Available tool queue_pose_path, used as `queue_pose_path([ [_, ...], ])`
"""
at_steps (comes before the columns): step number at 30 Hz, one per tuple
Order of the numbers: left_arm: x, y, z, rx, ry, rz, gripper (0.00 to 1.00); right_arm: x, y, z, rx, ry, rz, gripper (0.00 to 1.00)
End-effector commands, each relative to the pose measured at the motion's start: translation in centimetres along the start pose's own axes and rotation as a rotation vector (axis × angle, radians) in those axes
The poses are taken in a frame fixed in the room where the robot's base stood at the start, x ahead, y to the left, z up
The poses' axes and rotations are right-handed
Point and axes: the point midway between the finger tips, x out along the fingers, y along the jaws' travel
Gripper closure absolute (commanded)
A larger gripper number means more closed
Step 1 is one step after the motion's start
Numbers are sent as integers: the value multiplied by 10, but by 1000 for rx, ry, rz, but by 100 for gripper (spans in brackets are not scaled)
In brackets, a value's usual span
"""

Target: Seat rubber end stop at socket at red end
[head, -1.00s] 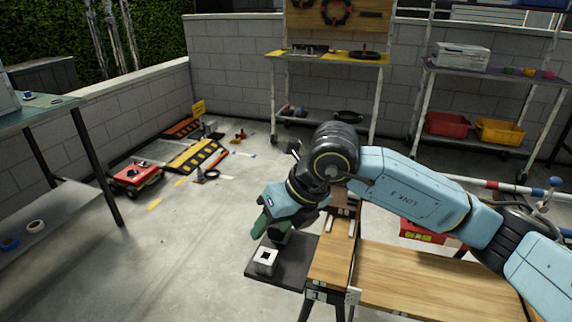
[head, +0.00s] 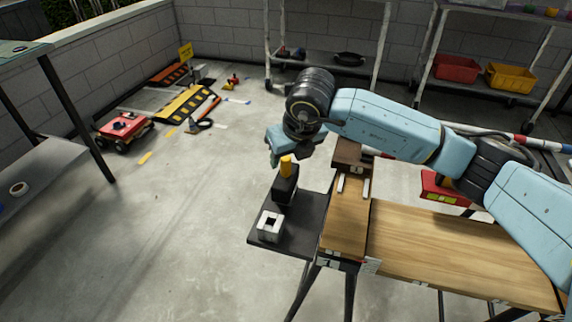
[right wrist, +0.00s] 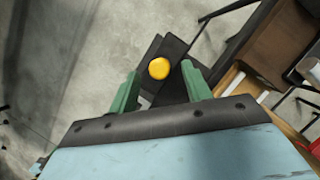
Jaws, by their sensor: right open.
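A black block with a round yellow knob (head: 286,166), likely the rubber end stop, stands upright on a dark tray (head: 309,236) at the bench's left end. The yellow knob also shows from above in the right wrist view (right wrist: 159,68). My right gripper (head: 283,157) is just above and behind the knob. In the right wrist view its green fingers are apart, with the knob seen between their tips and no visible grip on it. A red-and-white pole (head: 540,144) lies at the far right, partly behind my arm. I cannot make out a socket on it. My left gripper is not in view.
A white block with a square hole (head: 270,226) sits on the tray in front of the black block. The wooden bench (head: 450,253) extends right. A red box (head: 440,188) is behind it. A red cart (head: 124,128) stands at the left on open floor.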

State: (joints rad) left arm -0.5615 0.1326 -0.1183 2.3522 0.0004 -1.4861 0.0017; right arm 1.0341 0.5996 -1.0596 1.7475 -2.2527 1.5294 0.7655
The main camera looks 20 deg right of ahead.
Motion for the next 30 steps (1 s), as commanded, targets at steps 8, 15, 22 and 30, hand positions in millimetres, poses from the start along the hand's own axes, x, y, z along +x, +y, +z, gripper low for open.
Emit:
queue_pose_path([
  [8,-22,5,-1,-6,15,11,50,29,0,0,-1,1,1,51],
  [15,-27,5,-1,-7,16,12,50,32,0,0,0,0,0,51],
  [22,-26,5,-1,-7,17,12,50,32,0,0,0,0,1,66],
  [30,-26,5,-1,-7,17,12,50,32,0,0,0,0,1,100],
])
